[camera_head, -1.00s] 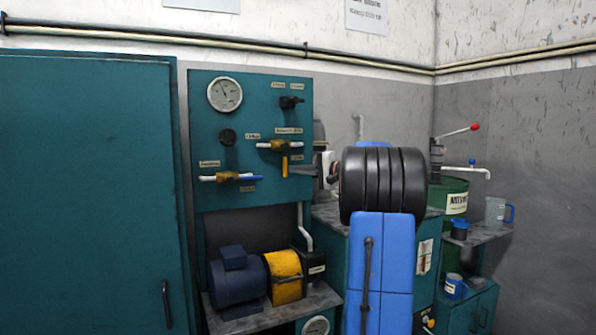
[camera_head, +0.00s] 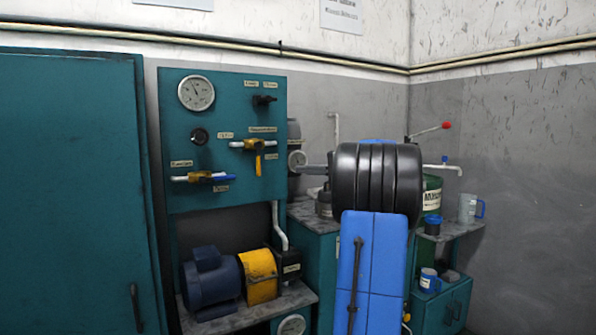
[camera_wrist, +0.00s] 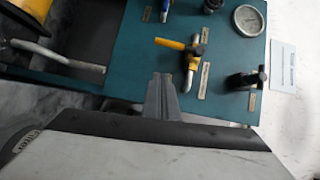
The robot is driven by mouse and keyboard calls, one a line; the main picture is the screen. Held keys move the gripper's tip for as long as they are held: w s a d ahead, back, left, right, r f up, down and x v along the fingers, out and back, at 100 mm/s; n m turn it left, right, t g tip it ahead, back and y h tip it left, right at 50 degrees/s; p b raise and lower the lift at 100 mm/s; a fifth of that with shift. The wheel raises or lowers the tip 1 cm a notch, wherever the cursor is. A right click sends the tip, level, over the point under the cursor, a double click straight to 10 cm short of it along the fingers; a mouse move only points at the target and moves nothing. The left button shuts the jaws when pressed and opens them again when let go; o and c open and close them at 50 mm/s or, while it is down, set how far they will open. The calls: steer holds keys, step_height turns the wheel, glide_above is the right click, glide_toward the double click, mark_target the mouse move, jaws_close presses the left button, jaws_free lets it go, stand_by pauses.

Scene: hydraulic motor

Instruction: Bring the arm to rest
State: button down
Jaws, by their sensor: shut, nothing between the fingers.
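My arm, with blue links and a black ribbed joint, stands at the right of centre in the head view. In the head view that yellow handle (camera_head: 258,163) hangs straight down. No contact between gripper and panel shows.
A blue motor (camera_head: 211,277) with a yellow coupling cover (camera_head: 258,275) sits on a shelf below the panel. A tall teal cabinet (camera_head: 75,190) is at left. A green drum (camera_head: 433,185), a jug (camera_head: 468,208) and mugs stand at right behind my arm.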

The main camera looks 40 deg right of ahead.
stand_by(0.6)
steer(key=a+f+n+g+y, duration=0.1)
steer(key=a+f+g, duration=0.15)
steer(key=a, duration=0.75)
steer(key=a+f+n+g, duration=0.2)
steer(key=a+f, duration=0.1)
steer(key=a, duration=0.8)
steer(key=s+a+f+n+g, duration=0.1)
steer(key=s+a+f+g, duration=0.2)
steer(key=a, duration=0.5)
steer(key=s+a+f+n+g, duration=0.1)
steer(key=s+a+f, duration=0.2)
steer(key=a+f, duration=0.3)
steer(key=s+a+f+n+g+h, duration=0.35)
steer(key=s+a+f, duration=0.45)
steer(key=s+a, duration=0.45)
steer(key=s+f+n+h, duration=0.3)
steer(key=s+f+n, duration=0.2)
steer(key=s+f, duration=0.5)
steer(key=s, duration=0.3)
steer(key=shift+s+d, duration=0.25)
steer(key=shift+d, duration=0.1)
steer(key=shift+r, duration=0.1)
